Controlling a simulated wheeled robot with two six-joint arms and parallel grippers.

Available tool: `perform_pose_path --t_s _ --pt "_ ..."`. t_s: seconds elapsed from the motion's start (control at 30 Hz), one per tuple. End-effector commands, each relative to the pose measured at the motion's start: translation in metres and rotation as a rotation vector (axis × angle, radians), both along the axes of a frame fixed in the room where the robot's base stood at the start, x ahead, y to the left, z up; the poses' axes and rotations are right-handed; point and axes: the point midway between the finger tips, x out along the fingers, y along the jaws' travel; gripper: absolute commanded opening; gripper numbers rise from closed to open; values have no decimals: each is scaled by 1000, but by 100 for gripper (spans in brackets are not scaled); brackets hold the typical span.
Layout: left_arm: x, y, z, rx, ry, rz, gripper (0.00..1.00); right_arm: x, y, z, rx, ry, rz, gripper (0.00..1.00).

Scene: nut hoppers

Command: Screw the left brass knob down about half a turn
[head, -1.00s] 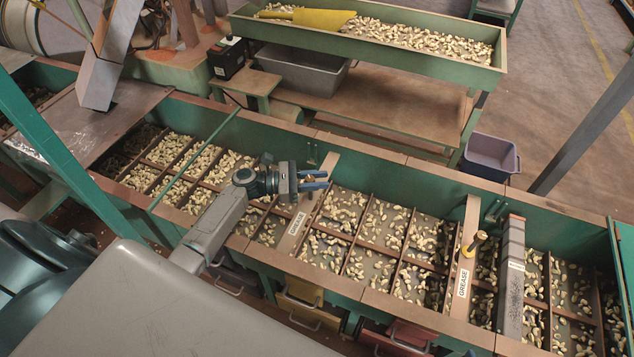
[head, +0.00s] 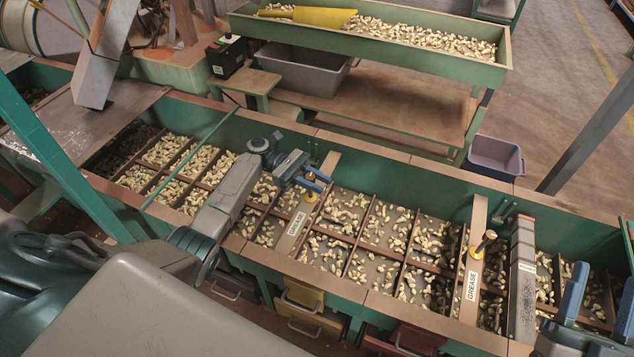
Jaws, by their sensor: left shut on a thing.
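The left brass knob (head: 310,197) sits on the left wooden crossbar (head: 290,232) marked GREASE. Its yellow base shows just below the fingers, and its upper part is hidden by them. My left gripper (head: 314,183), with blue fingers, is shut on this knob from above. The right brass knob (head: 477,252) stands on the right GREASE crossbar (head: 469,290), with a dark-banded stem and pale tip, untouched. My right gripper (head: 600,297) shows at the lower right edge, its two blue fingers wide apart and empty.
The green hopper (head: 400,180) runs across the view, with nuts in divided compartments. Behind are a green nut trough (head: 400,62) with a yellow scoop (head: 325,17), a grey bin (head: 300,75) and a purple bin (head: 495,158).

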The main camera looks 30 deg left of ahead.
Motion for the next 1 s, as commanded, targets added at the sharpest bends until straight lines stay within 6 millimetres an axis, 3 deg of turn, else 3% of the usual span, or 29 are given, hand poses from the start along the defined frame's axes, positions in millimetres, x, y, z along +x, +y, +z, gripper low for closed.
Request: perform_pose_path --t_s 0.53,0.57,0.67,1.0 --pt "-1 -1 0 -1 -1 -26 2 -3 0 7 -4 -46 0 53" --pt "-1 -1 0 -2 -1 -26 28 -3 0 7 -4 -46 0 53" --pt "-1 -1 0 -1 -1 -26 46 -3 0 7 -4 -45 0 53" --pt "0 3 0 0 0 -25 46 -3 0 7 -4 -46 0 53"
